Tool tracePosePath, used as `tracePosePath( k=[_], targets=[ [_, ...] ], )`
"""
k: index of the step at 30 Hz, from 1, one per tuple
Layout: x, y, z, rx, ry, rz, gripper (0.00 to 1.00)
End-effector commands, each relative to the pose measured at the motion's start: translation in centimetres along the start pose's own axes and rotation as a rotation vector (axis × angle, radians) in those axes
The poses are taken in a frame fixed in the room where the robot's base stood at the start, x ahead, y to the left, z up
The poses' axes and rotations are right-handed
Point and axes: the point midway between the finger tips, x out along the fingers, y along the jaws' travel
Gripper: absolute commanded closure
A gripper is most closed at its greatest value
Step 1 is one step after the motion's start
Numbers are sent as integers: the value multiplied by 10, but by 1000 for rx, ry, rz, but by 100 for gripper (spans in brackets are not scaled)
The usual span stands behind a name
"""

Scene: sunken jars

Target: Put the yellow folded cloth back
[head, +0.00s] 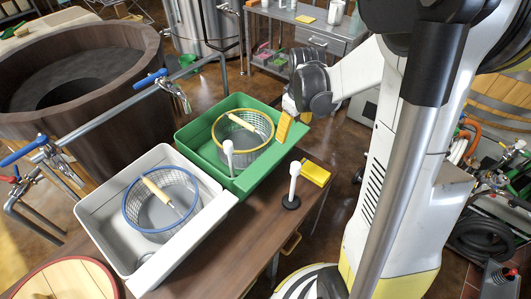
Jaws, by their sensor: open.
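A yellow folded cloth (316,173) lies flat at the right corner of the brown table (262,235), in the head view. My gripper (294,122), with ribbed yellow fingers, hangs above the right rim of the green basin (192,140). It is above and left of the cloth in the picture and apart from it. The gripper is open, and I see nothing held in it. Another flat yellow piece (305,19) lies on the steel table (288,14) at the back; it looks like a similar cloth.
A yellow-rimmed wire basket (238,155) sits in the green basin. A blue-rimmed basket (150,222) sits in the white basin (95,215). A white upright handle on a black base (291,202) stands near the cloth. A wooden tub (130,60) and pipes are at left.

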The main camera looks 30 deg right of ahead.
Motion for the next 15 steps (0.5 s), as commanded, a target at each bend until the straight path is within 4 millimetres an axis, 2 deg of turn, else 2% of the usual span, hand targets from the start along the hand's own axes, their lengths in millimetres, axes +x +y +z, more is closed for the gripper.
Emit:
tracePosePath(
  k=[1,6,10,15],
  targets=[
    [-24,-20,-2,13,30,12,22],
    [-89,-80,2,92,147,43,22],
    [-124,-125,16,152,244,44,22],
    [-149,-171,41,224,357,21,22]
  ],
)
